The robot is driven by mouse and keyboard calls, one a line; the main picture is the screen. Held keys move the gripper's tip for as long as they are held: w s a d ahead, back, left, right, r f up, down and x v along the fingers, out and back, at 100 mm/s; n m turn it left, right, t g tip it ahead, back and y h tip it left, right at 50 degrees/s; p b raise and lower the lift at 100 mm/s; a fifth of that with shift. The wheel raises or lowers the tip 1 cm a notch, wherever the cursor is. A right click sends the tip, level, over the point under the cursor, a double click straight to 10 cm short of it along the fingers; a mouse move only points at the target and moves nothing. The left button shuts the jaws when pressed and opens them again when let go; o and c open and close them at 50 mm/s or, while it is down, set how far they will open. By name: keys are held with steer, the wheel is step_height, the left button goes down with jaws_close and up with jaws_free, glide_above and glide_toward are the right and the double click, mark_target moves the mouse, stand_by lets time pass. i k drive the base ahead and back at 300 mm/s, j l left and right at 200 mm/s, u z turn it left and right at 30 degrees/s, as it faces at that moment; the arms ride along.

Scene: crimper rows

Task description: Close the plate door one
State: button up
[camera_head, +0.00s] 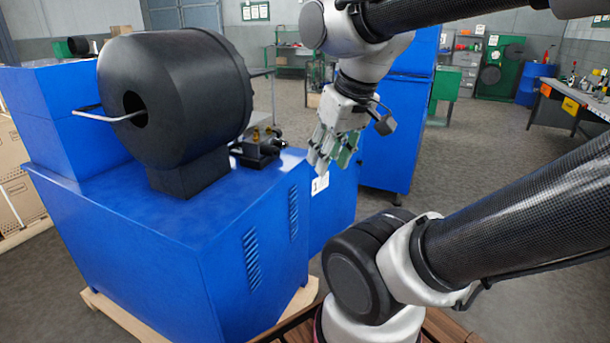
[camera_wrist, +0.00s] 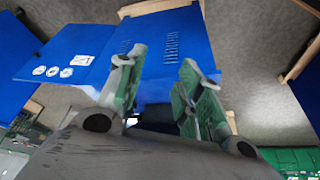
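A blue plate door (camera_head: 334,212) with a white label stands out from the far right corner of the blue crimper machine (camera_head: 135,222); it looks open. In the wrist view the door (camera_wrist: 50,56) shows at the left, with a white label and several round white marks. My gripper (camera_head: 332,162) hangs with its fingers down above the door's upper edge, beside the machine top. In the wrist view my gripper (camera_wrist: 166,62) has its green-padded fingers apart with nothing between them. I cannot tell whether a finger touches the door. The gripper partly hides the door's top.
A large black cylindrical crimper head (camera_head: 180,95) with a pale bent rod stands on the machine. Small brass-topped fittings (camera_head: 262,145) sit near the gripper. Another blue cabinet (camera_head: 395,130) stands behind. Grey floor is open to the right, before a workbench (camera_head: 575,105).

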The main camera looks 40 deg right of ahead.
mark_target(333, 196)
steer(key=i+j+z, duration=0.1)
steer(key=j+z, duration=0.9)
steer(key=z, duration=0.15)
steer(key=j+z, duration=0.35)
steer(key=z, duration=0.65)
steer(key=i+z, duration=0.1)
steer(key=i, duration=1.2)
steer(key=i+l+u, duration=0.1)
steer(key=i+u, duration=0.4)
steer(key=i+l+u, duration=0.3)
steer(key=u, duration=0.15)
steer(key=i, duration=0.1)
